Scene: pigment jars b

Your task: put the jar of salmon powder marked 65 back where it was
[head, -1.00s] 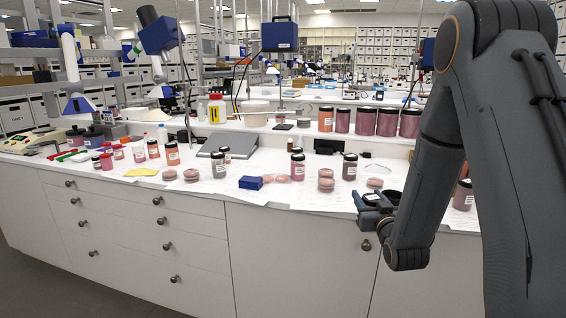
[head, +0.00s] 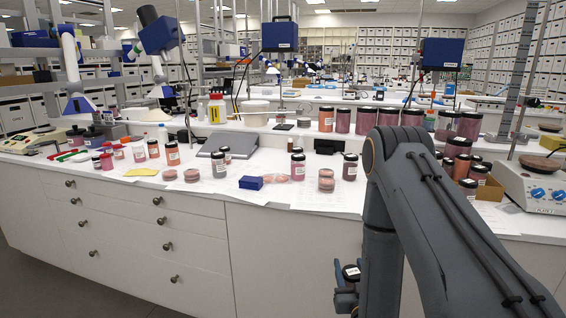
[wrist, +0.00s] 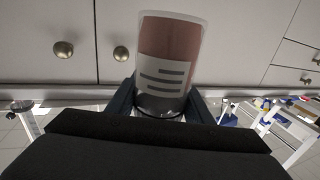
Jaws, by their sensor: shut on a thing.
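My gripper (head: 347,290) is low in front of the white bench's cabinet doors, below the worktop edge. It is shut on a jar with a dark lid bearing a white mark (head: 352,271). In the wrist view the held jar (wrist: 170,38) is clear glass with salmon-pink powder and a white label with dark lines. Its dark lid end points to the bottom of that picture, between the fingers. I cannot read a number on it. Most of the jar is hidden in the head view by the gripper and my arm.
A cardboard box (head: 490,190) with jars stands at the right beside a white device with blue knobs (head: 537,190). Larger jars (head: 365,121) line the raised shelf. Cabinet knobs (wrist: 63,50) face the gripper.

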